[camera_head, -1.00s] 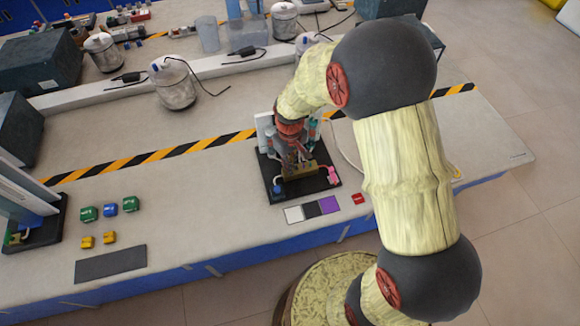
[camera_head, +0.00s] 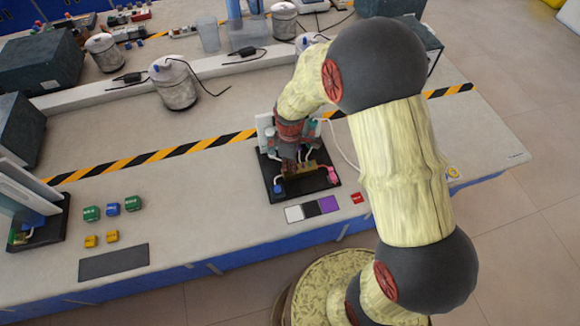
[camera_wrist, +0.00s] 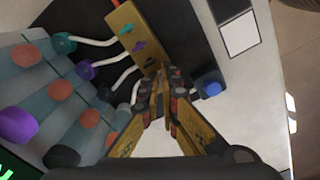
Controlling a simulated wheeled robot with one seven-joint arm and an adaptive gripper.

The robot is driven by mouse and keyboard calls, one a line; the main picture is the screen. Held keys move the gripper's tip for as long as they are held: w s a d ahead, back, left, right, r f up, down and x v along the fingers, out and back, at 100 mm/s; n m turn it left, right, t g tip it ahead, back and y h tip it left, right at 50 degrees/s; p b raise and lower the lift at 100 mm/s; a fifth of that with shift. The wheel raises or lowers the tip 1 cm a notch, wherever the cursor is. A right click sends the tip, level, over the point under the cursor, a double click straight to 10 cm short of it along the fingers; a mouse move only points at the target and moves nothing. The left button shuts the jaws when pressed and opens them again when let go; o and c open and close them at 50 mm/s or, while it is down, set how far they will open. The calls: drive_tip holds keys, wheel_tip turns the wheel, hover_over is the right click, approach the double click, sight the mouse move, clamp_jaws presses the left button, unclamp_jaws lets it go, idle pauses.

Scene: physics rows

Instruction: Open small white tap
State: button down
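A brass manifold block (camera_wrist: 127,25) with small coloured tap handles stands on a black board (camera_head: 307,190). In the wrist view a teal handle (camera_wrist: 126,29) and a purple handle (camera_wrist: 138,47) show on it. I cannot make out a white tap for certain; the block's end near my fingertips is partly hidden. My gripper (camera_wrist: 167,80) is at that end of the block, its two fingers close together. Whether a tap handle is between the tips is hidden. In the head view my gripper (camera_head: 290,153) points down at the block from above.
Bottles with coloured caps (camera_wrist: 45,100) stand close beside my gripper, with white tubes running to the block. A blue knob (camera_wrist: 211,89) and a pink part (camera_head: 333,175) sit on the board. Colour swatches (camera_head: 311,209) and a red block (camera_head: 357,198) lie in front.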

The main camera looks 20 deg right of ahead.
drive_tip(key=shift+n, duration=0.9)
drive_tip(key=n, duration=0.3)
drive_tip(key=shift+p, duration=0.4)
drive_tip(key=c, duration=2.4)
unclamp_jaws()
drive_tip(key=shift+n, duration=0.3)
drive_tip(key=shift+r+p, duration=2.5)
drive_tip(key=shift+r, duration=1.05)
